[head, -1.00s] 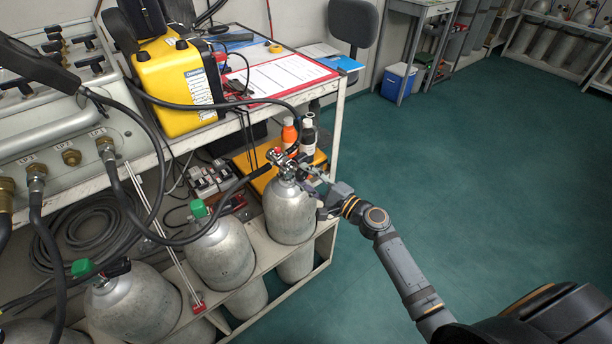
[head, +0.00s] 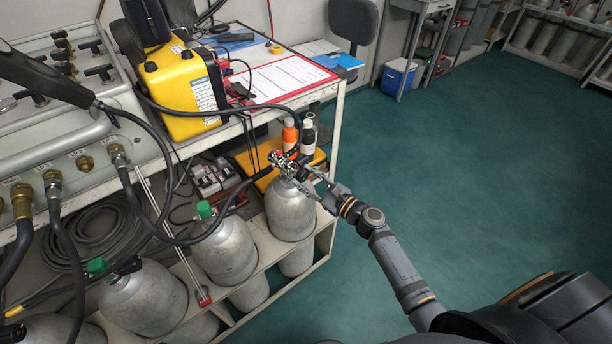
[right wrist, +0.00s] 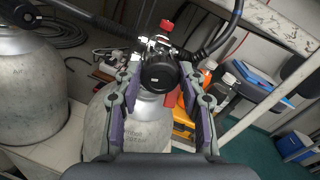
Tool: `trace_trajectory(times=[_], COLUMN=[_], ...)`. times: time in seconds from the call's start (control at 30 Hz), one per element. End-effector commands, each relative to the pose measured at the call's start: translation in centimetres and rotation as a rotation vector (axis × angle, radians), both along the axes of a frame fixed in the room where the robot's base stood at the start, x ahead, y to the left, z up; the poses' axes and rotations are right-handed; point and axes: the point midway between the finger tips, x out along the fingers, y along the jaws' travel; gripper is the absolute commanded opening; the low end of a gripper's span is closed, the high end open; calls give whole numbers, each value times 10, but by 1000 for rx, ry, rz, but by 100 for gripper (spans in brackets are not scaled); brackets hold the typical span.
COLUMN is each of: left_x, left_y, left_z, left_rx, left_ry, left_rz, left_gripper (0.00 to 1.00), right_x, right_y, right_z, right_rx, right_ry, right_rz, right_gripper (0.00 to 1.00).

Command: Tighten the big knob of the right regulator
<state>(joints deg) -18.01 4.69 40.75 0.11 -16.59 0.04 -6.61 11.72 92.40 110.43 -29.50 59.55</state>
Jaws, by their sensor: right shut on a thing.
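The right regulator (head: 283,162) sits on top of the grey cylinder (head: 290,212) nearest the shelf's right end, with a hose running from it. Its big round black knob (right wrist: 160,77) faces the camera in the right wrist view. My right gripper (right wrist: 160,70) has its two fingers on either side of this knob and is shut on it. In the head view, my right gripper (head: 306,176) reaches the regulator from the right, and the knob is mostly hidden there by the fingers. A small red part (right wrist: 166,25) shows above the knob. My left gripper is not in view.
Other grey cylinders with green-capped valves (head: 205,209) stand to the left. Orange and dark bottles (head: 290,134) stand close behind the regulator. Black hoses (head: 150,205) cross the left side. The shelf top holds a yellow case (head: 180,90). Green floor (head: 460,180) is free at right.

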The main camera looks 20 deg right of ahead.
Motion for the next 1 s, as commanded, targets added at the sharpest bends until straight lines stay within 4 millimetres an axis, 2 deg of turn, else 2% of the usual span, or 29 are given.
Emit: trace_trajectory(times=[0.3, 0.83, 0.87, 1.0], left_x=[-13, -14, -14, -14], left_y=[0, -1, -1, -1], left_z=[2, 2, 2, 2], left_rx=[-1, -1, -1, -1], left_ry=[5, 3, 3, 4], left_rz=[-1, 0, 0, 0], left_gripper=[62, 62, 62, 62], right_x=[-1, -1, -1, -1], right_y=[-2, -3, -3, -2], right_z=[-4, -6, -6, -5], right_rx=[87, 103, 103, 103], right_ry=[64, 75, 75, 73], right_rz=[-6, -7, -7, -5], right_gripper=[9, 9, 44, 63])
